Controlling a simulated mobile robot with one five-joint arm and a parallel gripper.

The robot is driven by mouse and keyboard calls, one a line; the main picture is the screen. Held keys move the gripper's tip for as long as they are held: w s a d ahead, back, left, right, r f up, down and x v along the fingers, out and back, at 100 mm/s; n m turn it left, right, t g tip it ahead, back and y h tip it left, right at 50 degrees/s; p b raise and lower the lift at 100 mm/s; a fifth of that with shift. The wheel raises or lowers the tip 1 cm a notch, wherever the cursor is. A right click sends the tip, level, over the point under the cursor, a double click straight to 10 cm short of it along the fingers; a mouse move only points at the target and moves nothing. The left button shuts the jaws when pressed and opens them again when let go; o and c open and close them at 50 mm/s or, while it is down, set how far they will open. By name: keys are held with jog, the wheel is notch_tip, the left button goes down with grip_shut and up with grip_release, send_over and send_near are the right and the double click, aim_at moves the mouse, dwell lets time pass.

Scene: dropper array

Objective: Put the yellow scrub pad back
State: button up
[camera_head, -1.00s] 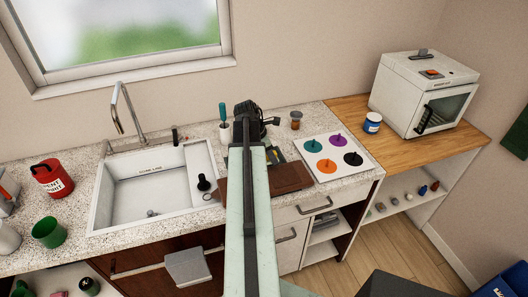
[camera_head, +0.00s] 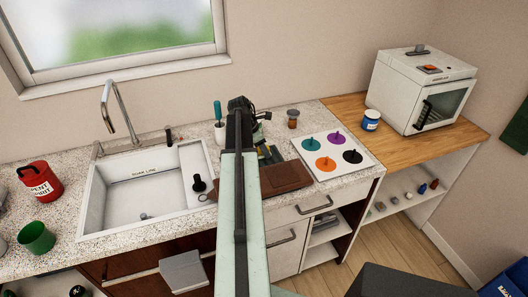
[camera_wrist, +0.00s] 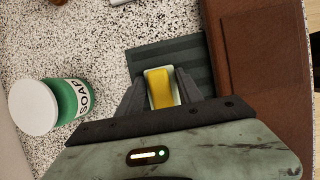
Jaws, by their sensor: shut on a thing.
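The yellow scrub pad (camera_wrist: 160,90) shows in the wrist view between the two dark fingers of my gripper (camera_wrist: 160,88), with a pale edge around it. My gripper is shut on it. A dark grey ribbed mat (camera_wrist: 150,52) lies beneath and beyond the fingertips; I cannot tell whether the pad touches it. In the head view my arm runs up the middle to the counter and hides most of my gripper and the pad.
A green soap jar (camera_wrist: 70,102) with a white lid stands left of my gripper. A brown leather piece (camera_wrist: 235,70) lies close on the right; it also shows in the head view (camera_head: 285,178). The sink (camera_head: 135,190) is to the left, the plate with coloured discs (camera_head: 333,155) to the right.

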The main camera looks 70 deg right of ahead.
jog(key=shift+f, duration=0.1)
jog(key=o, duration=1.2)
jog(key=shift+r, duration=0.35)
jog(key=p+v, duration=1.1)
jog(key=shift+a+r, duration=0.1)
jog(key=shift+r, duration=0.15)
